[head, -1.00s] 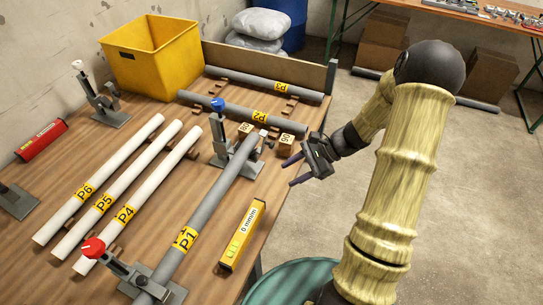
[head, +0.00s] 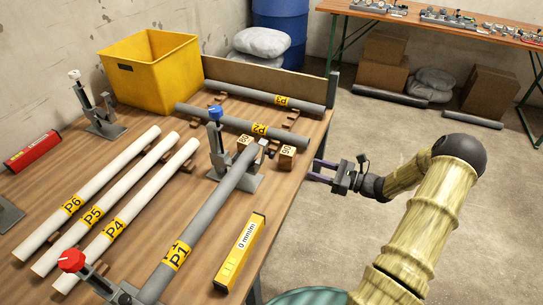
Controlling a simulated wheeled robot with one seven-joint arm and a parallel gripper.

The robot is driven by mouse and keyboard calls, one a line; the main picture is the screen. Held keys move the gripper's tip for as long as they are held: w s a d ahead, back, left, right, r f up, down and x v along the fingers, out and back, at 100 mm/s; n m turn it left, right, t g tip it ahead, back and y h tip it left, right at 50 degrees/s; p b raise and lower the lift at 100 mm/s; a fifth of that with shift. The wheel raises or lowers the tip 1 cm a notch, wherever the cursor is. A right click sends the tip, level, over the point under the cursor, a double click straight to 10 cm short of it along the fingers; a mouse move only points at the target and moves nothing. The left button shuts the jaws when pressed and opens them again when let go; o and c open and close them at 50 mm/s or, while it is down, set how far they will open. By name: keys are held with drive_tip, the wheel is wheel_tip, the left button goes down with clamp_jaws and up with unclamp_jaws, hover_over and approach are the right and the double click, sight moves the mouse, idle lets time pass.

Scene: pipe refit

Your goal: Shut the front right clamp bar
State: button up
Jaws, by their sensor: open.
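The grey pipe P1 (head: 206,222) lies across two clamps along the table's right side. The blue-knobbed clamp (head: 215,152) stands at its far end, with its blue knob (head: 215,113) raised. The red-knobbed clamp (head: 122,292) is at its near end, partly cut off by the frame, with its red knob (head: 71,260) up to the left of the pipe. I cannot tell which clamp the task calls front right. My gripper (head: 312,169) is open and empty, just right of the table edge, fingers pointing left toward the blue-knobbed clamp, touching nothing.
Two small wooden cubes (head: 287,157) sit between the blue-knobbed clamp and my gripper. A yellow level (head: 239,252) lies right of P1. Pipes P2 (head: 235,122) and P4 (head: 140,200) lie on racks nearby. A yellow bin (head: 150,80) stands behind.

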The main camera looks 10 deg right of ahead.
sight(271, 155)
drive_tip(key=b+x, duration=0.1)
drive_tip(key=x, duration=1.5)
drive_tip(key=shift+w+a+f, duration=0.1)
drive_tip(key=shift+a, duration=0.2)
clamp_jaws()
